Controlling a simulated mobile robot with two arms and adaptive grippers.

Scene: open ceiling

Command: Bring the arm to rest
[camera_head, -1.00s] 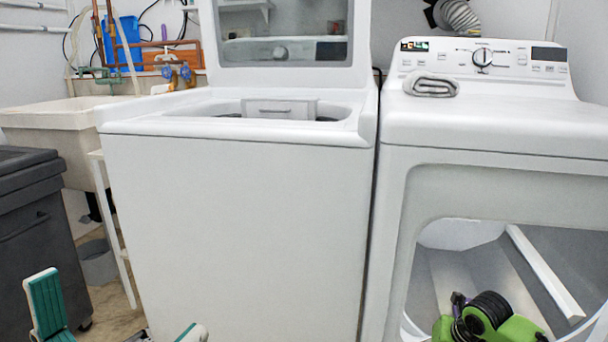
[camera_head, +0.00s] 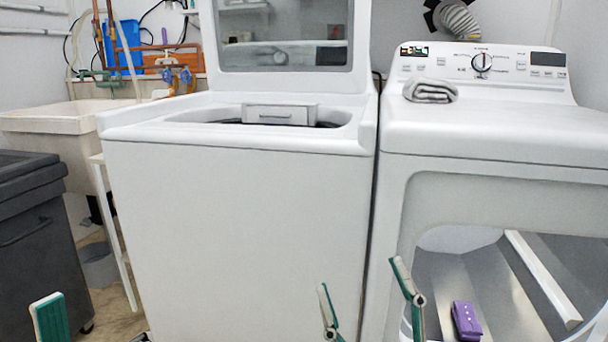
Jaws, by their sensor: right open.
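My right gripper (camera_head: 360,278) is at the bottom of the head view, in front of the washer and the dryer's left edge. Its two teal-padded fingers stand apart and nothing shows between them. One teal-padded finger of my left gripper (camera_head: 49,318) shows at the lower left, in front of the dark bin. Its other finger is out of view, so its opening cannot be told. The lower parts of both arms are cut off by the frame.
The white washer (camera_head: 235,235) stands with its lid (camera_head: 285,35) up. The dryer (camera_head: 490,130) on the right has an open front and a grey folded cloth (camera_head: 431,90) on top. A purple object (camera_head: 466,320) shows at its opening. A dark bin (camera_head: 30,215) and sink (camera_head: 60,120) are left.

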